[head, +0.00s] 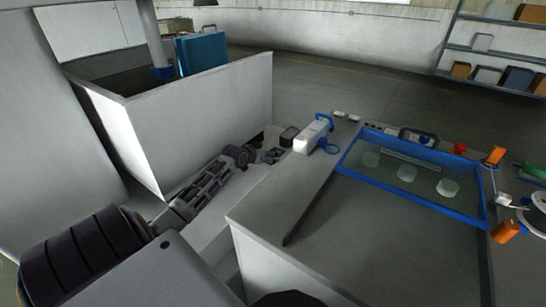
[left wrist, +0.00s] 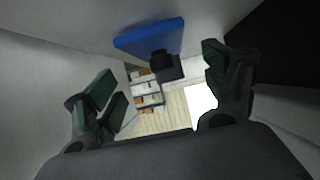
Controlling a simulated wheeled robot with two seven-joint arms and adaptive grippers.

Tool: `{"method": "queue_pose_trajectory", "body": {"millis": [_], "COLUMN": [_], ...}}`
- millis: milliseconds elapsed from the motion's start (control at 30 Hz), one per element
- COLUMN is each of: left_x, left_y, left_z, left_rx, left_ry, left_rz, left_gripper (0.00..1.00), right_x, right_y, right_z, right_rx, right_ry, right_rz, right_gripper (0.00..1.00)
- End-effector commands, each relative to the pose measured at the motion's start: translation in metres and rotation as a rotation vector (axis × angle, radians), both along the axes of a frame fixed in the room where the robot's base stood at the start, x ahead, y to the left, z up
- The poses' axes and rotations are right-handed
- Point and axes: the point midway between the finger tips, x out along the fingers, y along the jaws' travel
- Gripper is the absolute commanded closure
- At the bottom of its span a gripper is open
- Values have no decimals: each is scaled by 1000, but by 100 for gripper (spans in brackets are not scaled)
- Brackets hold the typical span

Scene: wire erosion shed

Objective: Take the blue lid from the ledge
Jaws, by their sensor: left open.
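In the left wrist view a flat blue piece (left wrist: 150,35), which looks like the lid, lies beyond my fingers near the top. A black block (left wrist: 167,66) sits at its near side, between my fingers in the picture. My left gripper (left wrist: 160,76) is open, its green-padded fingers apart and nothing gripped. In the head view my left gripper (head: 270,155) is low over the pale ledge (head: 235,195), just left of a small dark block (head: 289,137). The lid cannot be clearly made out there. My right gripper is not in view.
A pale-walled tank (head: 205,110) with a blue panel (head: 201,53) stands behind the arm. A white box (head: 308,137) with a blue handle (head: 324,122) stands right of the gripper. The table (head: 370,240) carries a blue-framed tray (head: 400,198); its front is clear.

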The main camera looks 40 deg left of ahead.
Motion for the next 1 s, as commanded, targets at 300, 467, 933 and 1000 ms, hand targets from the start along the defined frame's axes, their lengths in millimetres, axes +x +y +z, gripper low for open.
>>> {"method": "queue_pose_trajectory", "body": {"millis": [300,467,933,1000], "left_x": [3,12,40,43], "left_y": [1,2,7,7], "left_z": [-1,-4,-17,-19], "left_rx": [-1,-1,-2,-2], "left_ry": [0,-1,0,0], "left_rz": [0,0,1,1], "left_gripper": [16,16,16,16], "right_x": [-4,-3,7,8], "right_y": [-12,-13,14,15], "right_z": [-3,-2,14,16], "right_rx": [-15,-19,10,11], "right_ry": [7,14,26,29], "right_rz": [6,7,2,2], "right_gripper": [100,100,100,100]}}
